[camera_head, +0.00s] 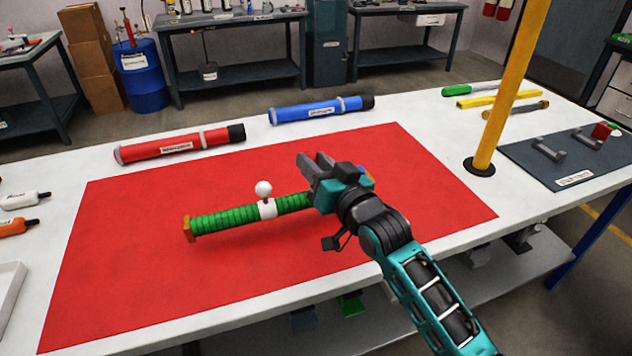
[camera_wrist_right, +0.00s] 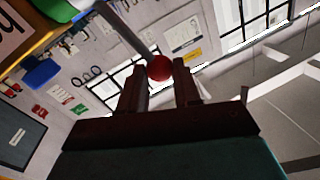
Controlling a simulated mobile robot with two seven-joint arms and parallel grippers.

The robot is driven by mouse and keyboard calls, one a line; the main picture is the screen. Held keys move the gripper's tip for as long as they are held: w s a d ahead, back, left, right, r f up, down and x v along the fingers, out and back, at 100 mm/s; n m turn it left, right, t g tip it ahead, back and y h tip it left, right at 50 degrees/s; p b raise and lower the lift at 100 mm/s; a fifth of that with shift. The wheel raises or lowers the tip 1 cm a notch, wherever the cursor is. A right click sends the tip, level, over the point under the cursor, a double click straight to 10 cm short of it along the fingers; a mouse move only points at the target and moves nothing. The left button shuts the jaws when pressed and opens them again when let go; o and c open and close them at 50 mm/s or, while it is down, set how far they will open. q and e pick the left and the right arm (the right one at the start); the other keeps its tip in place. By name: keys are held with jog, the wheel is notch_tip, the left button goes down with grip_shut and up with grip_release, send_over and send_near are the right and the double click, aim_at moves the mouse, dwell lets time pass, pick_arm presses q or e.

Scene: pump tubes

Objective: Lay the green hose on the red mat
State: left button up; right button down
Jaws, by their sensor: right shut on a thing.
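The green hose (camera_head: 229,217) is ribbed, with an orange end at the left and a white band carrying a white ball (camera_head: 263,188). It lies across the middle of the red mat (camera_head: 130,270), or very close above it; I cannot tell if it touches all along. My right gripper (camera_head: 316,163) is above the hose's right end and hides that end. In the right wrist view, a red ball (camera_wrist_right: 159,68) sits between its fingertips, and it is shut on this. Whether the ball joins the hose is hidden. My left gripper is not in view.
A red hose (camera_head: 180,145) and a blue hose (camera_head: 322,109) lie behind the mat. A yellow post (camera_head: 512,85) stands at the right, beside a dark mat (camera_head: 535,160) with grey brackets. Tools lie at the back right. A white tray (camera_head: 8,290) is at the left edge.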

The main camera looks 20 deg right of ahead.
notch_tip(320, 180, down, 3)
jog(key=shift+f, duration=0.2)
jog(key=c, duration=0.8)
grip_release()
jog(key=shift+s, duration=0.1)
jog(key=v, duration=1.2)
jog(key=shift+d, duration=0.1)
